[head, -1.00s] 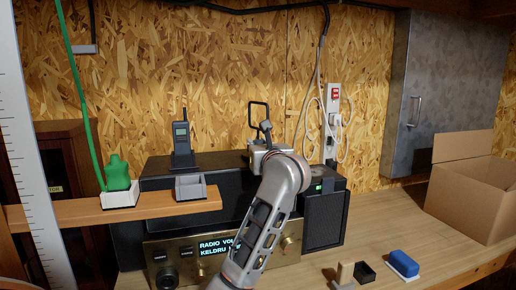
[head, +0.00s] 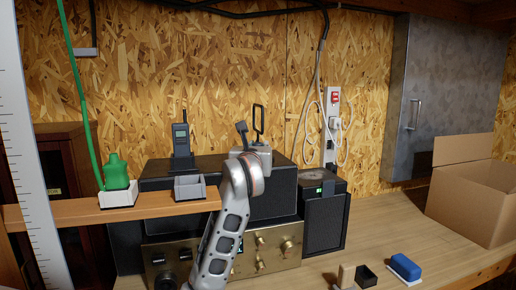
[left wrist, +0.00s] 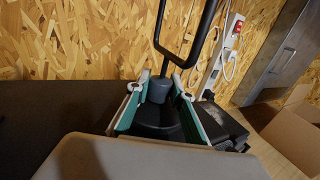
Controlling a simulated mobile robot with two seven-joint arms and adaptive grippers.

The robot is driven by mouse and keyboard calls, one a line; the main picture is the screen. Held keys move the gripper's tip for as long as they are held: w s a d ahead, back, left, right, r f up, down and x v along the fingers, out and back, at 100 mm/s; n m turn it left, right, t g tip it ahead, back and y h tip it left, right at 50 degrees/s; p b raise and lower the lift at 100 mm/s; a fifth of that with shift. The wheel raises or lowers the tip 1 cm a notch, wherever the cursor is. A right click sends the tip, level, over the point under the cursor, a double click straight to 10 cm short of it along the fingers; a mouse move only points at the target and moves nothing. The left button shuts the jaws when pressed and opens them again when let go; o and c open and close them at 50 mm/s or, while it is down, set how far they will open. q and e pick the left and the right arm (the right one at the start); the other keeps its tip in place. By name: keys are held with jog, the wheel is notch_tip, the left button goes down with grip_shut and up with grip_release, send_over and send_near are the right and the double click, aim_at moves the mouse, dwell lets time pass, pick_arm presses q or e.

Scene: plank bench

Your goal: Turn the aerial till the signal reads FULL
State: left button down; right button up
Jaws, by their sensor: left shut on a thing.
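The aerial is a black upright loop (head: 258,120) above the black radio set's top. It shows nearly edge-on in the head view. In the left wrist view the loop (left wrist: 185,35) rises from a round grey stem between my left gripper's (left wrist: 160,103) teal-lined fingers, which are shut on it. In the head view my left gripper (head: 257,147) is at the loop's foot, its fingers largely hidden by its own body. My arm covers the radio's front text display. A small green-lit display (head: 319,189) is on the black box at the right; its reading is too small to tell. My right gripper is not in view.
A handheld radio (head: 181,137) stands behind a grey holder (head: 190,188). A cardboard box (head: 468,200) and a blue block (head: 405,265) are at the right.

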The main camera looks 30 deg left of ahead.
pick_arm(q)
jog(key=c, duration=1.8)
grip_release()
jog(key=shift+o, duration=0.2)
jog(key=shift+v, duration=3.8)
